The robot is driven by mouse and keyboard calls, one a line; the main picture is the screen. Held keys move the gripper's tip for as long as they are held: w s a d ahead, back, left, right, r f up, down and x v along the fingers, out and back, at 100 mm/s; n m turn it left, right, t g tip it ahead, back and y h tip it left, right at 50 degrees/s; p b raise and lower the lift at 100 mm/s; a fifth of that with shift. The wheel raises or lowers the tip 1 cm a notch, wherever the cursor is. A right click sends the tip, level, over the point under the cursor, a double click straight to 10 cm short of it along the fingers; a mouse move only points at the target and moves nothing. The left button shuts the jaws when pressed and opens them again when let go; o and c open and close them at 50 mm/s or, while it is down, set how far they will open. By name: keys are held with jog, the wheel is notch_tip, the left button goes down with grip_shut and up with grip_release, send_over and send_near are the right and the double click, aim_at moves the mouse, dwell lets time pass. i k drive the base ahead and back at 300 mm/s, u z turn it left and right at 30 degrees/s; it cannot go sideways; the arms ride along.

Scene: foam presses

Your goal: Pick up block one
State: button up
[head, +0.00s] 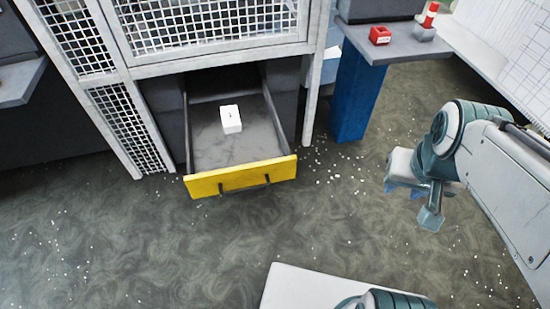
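A small white block (231,121) with a dark mark on its top, seemingly a "1", lies in an open drawer. The drawer has a yellow front (240,177) with a dark handle and a grey floor (210,148). The block stands toward the back of the drawer, clear of its side walls. My gripper (411,203) hangs in the air at the right, well apart from the drawer and the block. One of its fingers shows, pointing down; I cannot make out the gap between the fingers.
A white mesh cage (200,25) stands above the drawer, with a mesh side panel (128,130) at left. A blue post (357,95) carries a grey shelf (400,45) with a red block (380,35). The floor in front is open, strewn with white foam bits.

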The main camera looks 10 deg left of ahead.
aim_at(231, 123)
jog(key=u, duration=1.1)
jog(key=i, duration=0.85)
jog(key=u, duration=0.15)
jog(key=k, duration=0.65)
jog(key=u, duration=0.45)
jog(key=i, duration=1.25)
jog(key=z, duration=0.75)
